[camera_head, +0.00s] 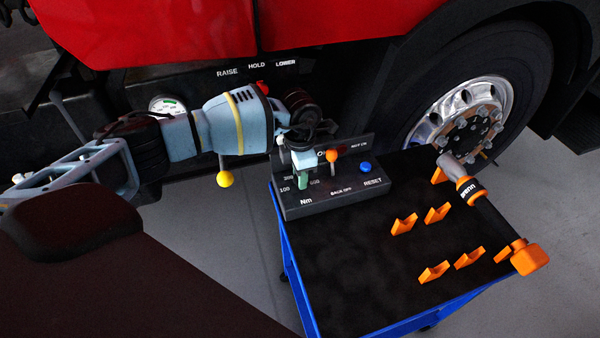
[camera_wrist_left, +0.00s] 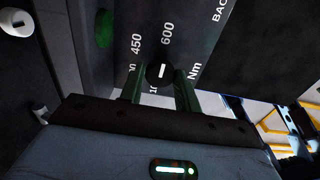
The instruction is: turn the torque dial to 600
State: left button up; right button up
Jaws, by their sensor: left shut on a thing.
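The torque dial is a round black knob (camera_wrist_left: 160,72) with a short white mark, seen in the left wrist view. Around it on the dark panel are 450, 600, Nm and partly covered numbers. The mark appears to line up roughly toward 600. My left gripper (camera_wrist_left: 160,88) is shut on the knob, with one green finger on each side. In the head view, my left gripper (camera_head: 303,181) reaches down to the left part of the control box (camera_head: 330,199), and it hides the knob there. My right gripper is not in view.
The box stands on a black-topped blue cart (camera_head: 360,260). Beside the dial are an orange-tipped lever (camera_head: 331,156) and a blue button (camera_head: 366,167). Several orange holders (camera_head: 437,213) and a tool (camera_head: 465,185) are on the right. A yellow-knobbed lever (camera_head: 225,180) hangs below my left arm. A truck wheel (camera_head: 460,115) is behind.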

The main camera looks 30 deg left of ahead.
pick_arm(q)
jog(key=shift+r, duration=0.1)
dwell(0.3)
jog(key=o, duration=1)
notch_tip(320, 180, up, 8)
jog(key=shift+f, duration=0.15)
